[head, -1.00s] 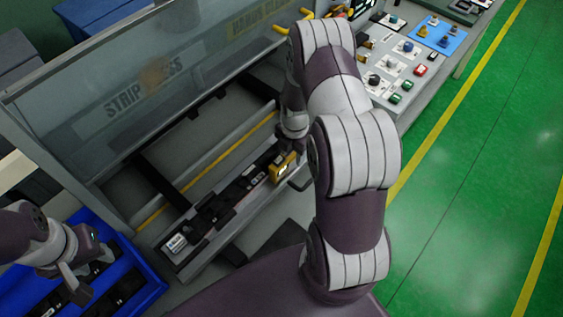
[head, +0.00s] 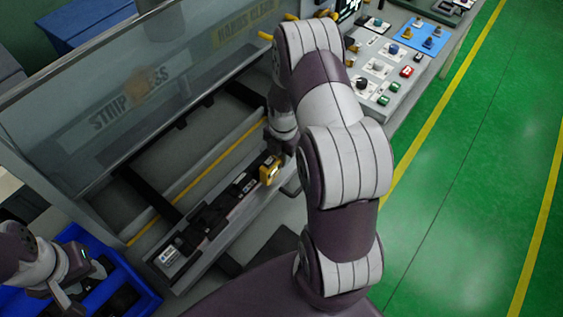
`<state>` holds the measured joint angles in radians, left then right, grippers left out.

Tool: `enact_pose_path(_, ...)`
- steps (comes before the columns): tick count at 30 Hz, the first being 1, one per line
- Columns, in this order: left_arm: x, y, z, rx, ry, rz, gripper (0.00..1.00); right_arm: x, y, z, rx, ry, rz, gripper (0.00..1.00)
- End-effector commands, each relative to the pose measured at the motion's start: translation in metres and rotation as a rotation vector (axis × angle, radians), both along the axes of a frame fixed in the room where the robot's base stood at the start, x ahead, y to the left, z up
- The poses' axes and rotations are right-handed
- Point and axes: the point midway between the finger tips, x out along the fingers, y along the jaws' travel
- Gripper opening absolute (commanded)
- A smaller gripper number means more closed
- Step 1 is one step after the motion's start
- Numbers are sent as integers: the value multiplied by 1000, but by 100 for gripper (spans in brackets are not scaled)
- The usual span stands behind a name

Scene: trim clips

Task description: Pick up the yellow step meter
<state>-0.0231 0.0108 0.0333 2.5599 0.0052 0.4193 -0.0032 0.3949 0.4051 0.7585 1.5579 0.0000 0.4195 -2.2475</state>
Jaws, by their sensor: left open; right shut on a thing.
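The yellow step meter (head: 269,170) is a small yellow block with a pale face, at the right end of the long narrow grey tray (head: 190,275) in front of the press. My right gripper (head: 276,158) reaches down from above and is shut on the meter; its fingers are mostly hidden by my own arm. I cannot tell whether the meter is clear of the tray. My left gripper (head: 68,303) is open and empty over the blue bin at the lower left.
The tray holds black parts (head: 210,213) in a row. The blue bin (head: 145,300) contains dark parts. A clear press guard (head: 150,75) slopes behind the tray. A control panel (head: 385,75) with buttons stands at the upper right. Green floor (head: 460,200) lies open at right.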

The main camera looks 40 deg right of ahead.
Motion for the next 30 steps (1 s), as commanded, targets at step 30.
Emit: enact_pose_path(30,0,0,-47,0,0,0,43,-40,-110,85,0,0,0,0)
